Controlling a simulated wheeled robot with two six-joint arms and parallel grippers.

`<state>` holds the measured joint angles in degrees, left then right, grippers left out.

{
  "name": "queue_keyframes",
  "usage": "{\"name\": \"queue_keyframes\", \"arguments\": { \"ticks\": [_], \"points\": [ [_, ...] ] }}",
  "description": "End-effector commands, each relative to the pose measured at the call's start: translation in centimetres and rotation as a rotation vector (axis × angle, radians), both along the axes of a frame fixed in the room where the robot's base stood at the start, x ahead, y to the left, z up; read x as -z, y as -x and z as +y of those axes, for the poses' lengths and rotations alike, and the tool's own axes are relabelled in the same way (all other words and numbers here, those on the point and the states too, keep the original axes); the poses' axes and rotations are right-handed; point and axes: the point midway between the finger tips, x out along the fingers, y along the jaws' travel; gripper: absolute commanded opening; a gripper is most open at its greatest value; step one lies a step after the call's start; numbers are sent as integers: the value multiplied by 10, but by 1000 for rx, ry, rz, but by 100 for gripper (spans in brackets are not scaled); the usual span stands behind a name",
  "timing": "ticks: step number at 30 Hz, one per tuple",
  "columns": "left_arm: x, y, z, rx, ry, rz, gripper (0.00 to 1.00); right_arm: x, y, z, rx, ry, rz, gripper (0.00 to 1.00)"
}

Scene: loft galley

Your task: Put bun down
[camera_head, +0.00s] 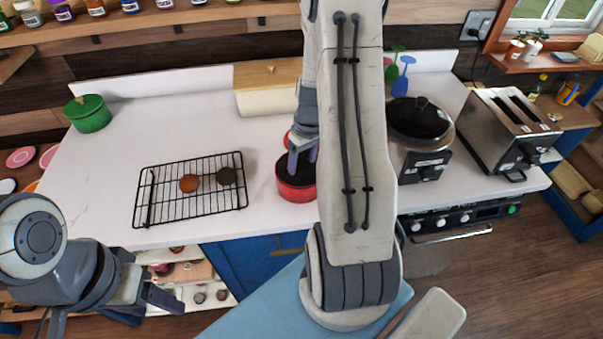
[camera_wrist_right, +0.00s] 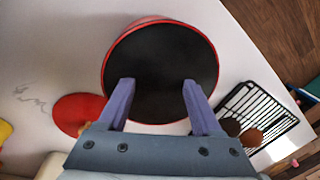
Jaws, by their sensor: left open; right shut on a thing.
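My right gripper (camera_head: 302,160) reaches down over the red pot (camera_head: 297,190) with a black inside. In the right wrist view its two fingers (camera_wrist_right: 158,85) stand apart over the pot's black interior (camera_wrist_right: 160,55). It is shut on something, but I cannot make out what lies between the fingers. An orange-brown bun-like round (camera_head: 189,183) lies on the black wire rack (camera_head: 160,212), beside a dark brown round (camera_head: 226,176). Both rounds also show in the right wrist view, at its right side. My left gripper (camera_head: 153,308) is open and low, in front of the counter.
A red disc (camera_wrist_right: 78,113) lies beside the pot. A green pot (camera_head: 88,113) stands at the back left; a slow cooker (camera_head: 420,150) and toaster (camera_head: 508,128) stand right. The white counter (camera_head: 195,120) is clear behind the rack.

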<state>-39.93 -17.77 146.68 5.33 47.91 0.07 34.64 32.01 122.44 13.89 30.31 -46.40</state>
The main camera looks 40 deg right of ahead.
Motion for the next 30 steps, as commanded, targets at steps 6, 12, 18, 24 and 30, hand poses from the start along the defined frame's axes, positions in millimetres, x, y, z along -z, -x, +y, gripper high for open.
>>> {"name": "queue_keyframes", "arguments": {
  "ticks": [6, 12, 18, 24, 30],
  "points": [
    [-5, 0, 0, 0, 0, 0, 60, 30, 2, 0, 1, -2, 4, 13],
    [-5, 0, 0, 0, 0, 0, 60, 34, 2, -2, 4, 0, 1, 13],
    [0, 0, 0, 0, 0, 0, 60, 38, 2, -2, 4, 0, 2, 13],
    [1, 0, 0, 0, 0, 0, 60, 40, 2, -1, 3, -1, 2, 79],
    [1, 0, 0, 0, 0, 0, 60, 40, 2, -1, 4, -1, 4, 79]
  ]
}}
